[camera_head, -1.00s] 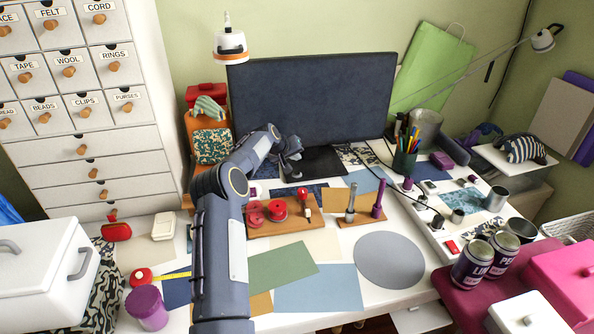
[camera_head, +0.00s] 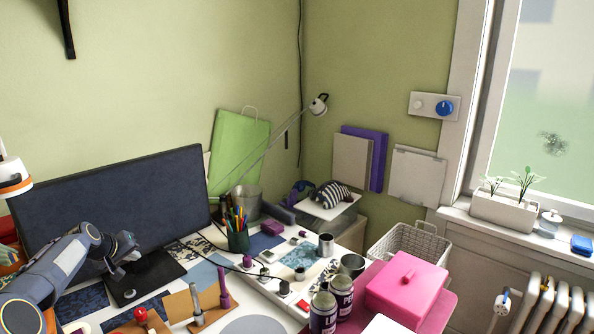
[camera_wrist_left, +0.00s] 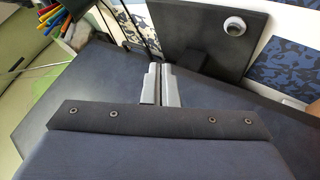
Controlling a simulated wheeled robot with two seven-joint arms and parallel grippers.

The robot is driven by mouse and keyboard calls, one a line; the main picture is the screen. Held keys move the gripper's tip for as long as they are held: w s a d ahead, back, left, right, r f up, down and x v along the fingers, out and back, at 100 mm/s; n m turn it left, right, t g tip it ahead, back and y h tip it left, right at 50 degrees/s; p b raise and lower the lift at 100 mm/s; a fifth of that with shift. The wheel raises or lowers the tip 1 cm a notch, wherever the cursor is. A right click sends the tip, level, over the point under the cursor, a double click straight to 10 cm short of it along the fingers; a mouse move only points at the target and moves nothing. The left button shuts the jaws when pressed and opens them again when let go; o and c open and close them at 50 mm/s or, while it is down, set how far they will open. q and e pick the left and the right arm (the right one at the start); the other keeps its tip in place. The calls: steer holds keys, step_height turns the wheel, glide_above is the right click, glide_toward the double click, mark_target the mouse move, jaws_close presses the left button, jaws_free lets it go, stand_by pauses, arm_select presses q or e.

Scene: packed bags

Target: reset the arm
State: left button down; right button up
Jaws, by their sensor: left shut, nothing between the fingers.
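My left arm (camera_head: 62,262) comes in from the left in the head view. My left gripper (camera_head: 130,250) is in front of the dark upright panel (camera_head: 120,205), above a black flat stand (camera_head: 143,275). In the left wrist view the two grey fingers (camera_wrist_left: 159,84) are together with nothing between them. The wrist view also shows the dark panel (camera_wrist_left: 95,80) and a black plate with a round white-rimmed knob (camera_wrist_left: 234,27). My right gripper is not in view.
A pen cup (camera_head: 238,240) stands right of the gripper. Wooden blocks with pegs (camera_head: 196,305) lie at the front. Cans (camera_head: 323,312), a pink box (camera_head: 405,285) and a wire basket (camera_head: 410,242) are at the right.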

arm_select(q)
steer(key=s+d+r+m+g+h+p, duration=0.1)
steer(key=s+d+r+m, duration=0.1)
steer(key=s+d+r, duration=0.65)
steer(key=s+d+r+m+h, duration=0.15)
steer(key=s+d+r, duration=0.35)
steer(key=s+d, duration=0.55)
steer(key=s+d+f+m, duration=0.1)
steer(key=s+d, duration=0.3)
steer(key=s, duration=0.4)
steer(key=s+d+f+m+g+p, duration=0.1)
steer(key=s+d+f, duration=0.3)
steer(key=s, duration=0.5)
steer(key=s+d+f+m+g, duration=0.1)
steer(key=s+d+f, duration=0.2)
steer(key=s, duration=0.5)
steer(key=shift+s+d+h, duration=0.35)
steer(key=shift+d+h, duration=0.1)
steer(key=shift+d, duration=0.45)
